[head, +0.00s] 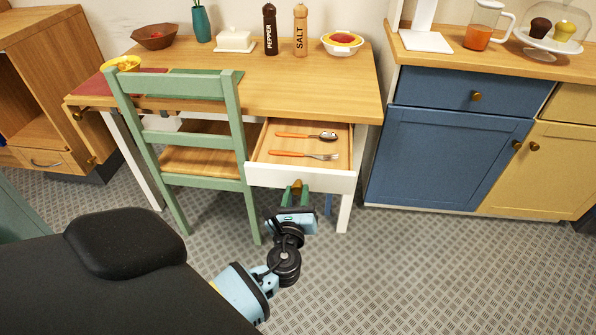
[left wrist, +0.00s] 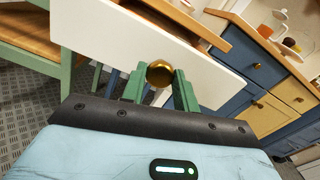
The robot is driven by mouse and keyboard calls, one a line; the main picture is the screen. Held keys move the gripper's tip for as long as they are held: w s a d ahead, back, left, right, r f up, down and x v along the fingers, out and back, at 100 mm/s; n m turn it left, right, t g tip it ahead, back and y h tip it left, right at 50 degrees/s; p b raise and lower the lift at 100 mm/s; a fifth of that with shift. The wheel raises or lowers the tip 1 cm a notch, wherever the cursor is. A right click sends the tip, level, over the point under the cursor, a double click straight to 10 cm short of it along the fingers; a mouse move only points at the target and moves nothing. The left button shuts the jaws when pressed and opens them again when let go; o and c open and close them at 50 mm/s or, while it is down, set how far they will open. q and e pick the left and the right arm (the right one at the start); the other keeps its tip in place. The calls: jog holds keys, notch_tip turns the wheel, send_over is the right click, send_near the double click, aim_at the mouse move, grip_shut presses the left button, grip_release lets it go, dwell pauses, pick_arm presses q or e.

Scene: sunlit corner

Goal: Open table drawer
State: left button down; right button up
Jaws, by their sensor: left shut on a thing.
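The table drawer (head: 264,175) has a white front and stands pulled out from under the wooden table (head: 290,85). A spoon (head: 307,135) and a fork (head: 305,154) with orange handles lie inside it. My left gripper (head: 296,188) is at the middle of the drawer front, shut on the brass knob (left wrist: 160,73). In the left wrist view its green fingers (left wrist: 160,84) stand on either side of the knob, and the white drawer front (left wrist: 130,35) shows behind. My right gripper is not in view.
A green chair (head: 190,85) stands close to the left of the drawer. A blue cabinet (head: 445,155) is to the right. A bowl, a butter dish, shakers and a vase stand on the table. The patterned floor (head: 420,270) at the front right is clear.

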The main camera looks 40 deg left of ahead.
pick_arm(q)
jog(key=p+v, duration=0.1)
jog(key=v, duration=0.5)
jog(key=shift+s+d, duration=0.2)
jog(key=c, duration=1.1)
grip_release()
jog(key=shift+o, duration=0.2)
jog(key=v, duration=0.7)
jog(key=shift+s+d, duration=0.2)
jog(key=shift+s, duration=0.1)
